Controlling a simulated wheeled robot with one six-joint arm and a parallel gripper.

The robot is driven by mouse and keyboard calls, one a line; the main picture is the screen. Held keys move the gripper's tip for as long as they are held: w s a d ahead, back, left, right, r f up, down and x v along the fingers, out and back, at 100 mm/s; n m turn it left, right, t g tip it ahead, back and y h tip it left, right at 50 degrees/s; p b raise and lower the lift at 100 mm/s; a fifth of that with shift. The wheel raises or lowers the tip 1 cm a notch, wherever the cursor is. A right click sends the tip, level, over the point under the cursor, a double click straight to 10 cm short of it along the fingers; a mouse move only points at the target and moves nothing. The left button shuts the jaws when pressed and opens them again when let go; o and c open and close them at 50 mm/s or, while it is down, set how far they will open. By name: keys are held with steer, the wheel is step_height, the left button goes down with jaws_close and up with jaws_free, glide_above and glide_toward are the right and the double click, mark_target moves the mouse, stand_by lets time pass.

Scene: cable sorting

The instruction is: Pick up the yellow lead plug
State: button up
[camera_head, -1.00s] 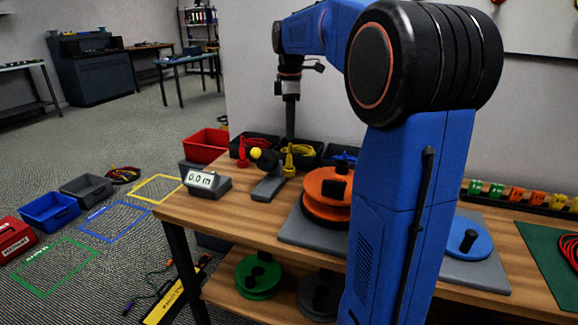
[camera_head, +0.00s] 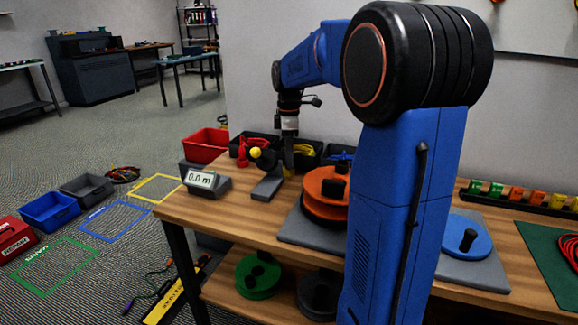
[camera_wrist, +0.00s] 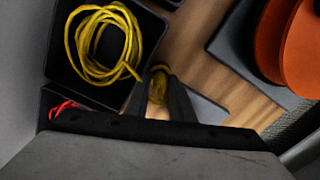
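The yellow lead plug (camera_wrist: 158,84) shows in the wrist view between the tips of my gripper's two dark fingers. My gripper (camera_wrist: 159,92) has its fingers apart, one on each side of the plug; I cannot see contact. In the head view my gripper (camera_head: 289,160) points straight down at the table's back edge, beside the grey stand with the yellow ball, and hides most of the plug. A coiled yellow lead (camera_wrist: 104,42) lies in a black bin in the wrist view, close to the plug.
Black bins (camera_head: 308,155) with coiled leads line the table's back edge, and a red bin (camera_head: 205,145) stands behind. Orange reels (camera_head: 325,190) stand to the right on a grey mat. A meter reading 0.0 m (camera_head: 207,182) is at the left.

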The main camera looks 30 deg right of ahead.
jaws_close()
step_height(320, 180, up, 10)
steer(key=shift+r, duration=0.1)
stand_by(0.5)
